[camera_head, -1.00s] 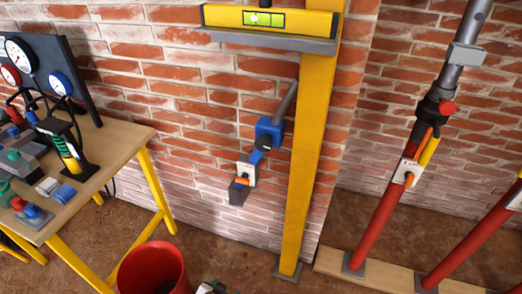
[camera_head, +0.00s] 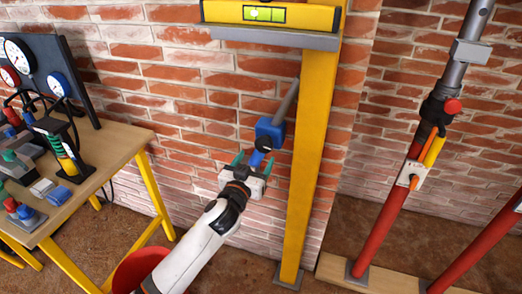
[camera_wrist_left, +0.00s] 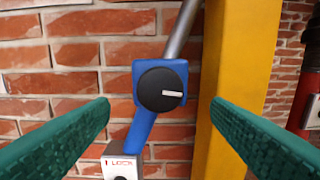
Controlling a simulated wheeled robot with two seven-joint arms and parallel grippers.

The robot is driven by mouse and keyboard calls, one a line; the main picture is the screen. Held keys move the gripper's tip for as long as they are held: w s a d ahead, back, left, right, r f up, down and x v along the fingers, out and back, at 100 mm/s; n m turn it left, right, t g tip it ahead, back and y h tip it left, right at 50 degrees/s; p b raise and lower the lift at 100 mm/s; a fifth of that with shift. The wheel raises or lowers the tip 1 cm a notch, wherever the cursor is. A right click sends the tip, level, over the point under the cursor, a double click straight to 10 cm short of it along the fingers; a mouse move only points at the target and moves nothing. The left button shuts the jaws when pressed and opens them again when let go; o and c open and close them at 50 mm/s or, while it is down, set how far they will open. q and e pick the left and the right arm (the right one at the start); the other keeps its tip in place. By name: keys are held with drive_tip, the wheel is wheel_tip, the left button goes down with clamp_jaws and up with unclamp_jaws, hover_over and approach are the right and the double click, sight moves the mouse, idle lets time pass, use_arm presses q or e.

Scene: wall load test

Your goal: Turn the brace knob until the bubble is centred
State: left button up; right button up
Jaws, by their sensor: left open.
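The brace knob (camera_wrist_left: 158,92) is a black dial with a white mark pointing right. It sits on a blue housing (camera_wrist_left: 192,74), which also shows on the brace in the head view (camera_head: 270,131). My left gripper (camera_head: 254,161) is open just below that housing. In the left wrist view its green fingers (camera_wrist_left: 160,106) stand either side of the knob, apart from it. The yellow level (camera_head: 308,18) rests on a grey shelf above. Its green vial (camera_head: 264,14) shows a pale patch left of the middle; the bubble is too small to place exactly. My right gripper is out of view.
A yellow post (camera_head: 309,160) stands close to the right of the knob, before the brick wall. A LOCK plate (camera_wrist_left: 122,166) sits below the knob. A bench (camera_head: 112,160) with gauges is at left, a red bucket (camera_head: 135,268) below. Red props (camera_head: 385,222) stand at right.

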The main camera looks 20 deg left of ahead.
sight(262, 147)
use_arm(q)
drive_tip(key=w, duration=0.5)
drive_tip(key=shift+w+d, duration=0.15)
drive_tip(key=shift+w, duration=0.1)
drive_tip(key=c, duration=1)
drive_tip(key=shift+m, duration=0.4)
drive_tip(key=m+p, duration=0.1)
drive_tip(key=m, duration=0.2)
drive_tip(key=shift+m+p, duration=0.45)
drive_tip(key=shift+m, duration=1.25)
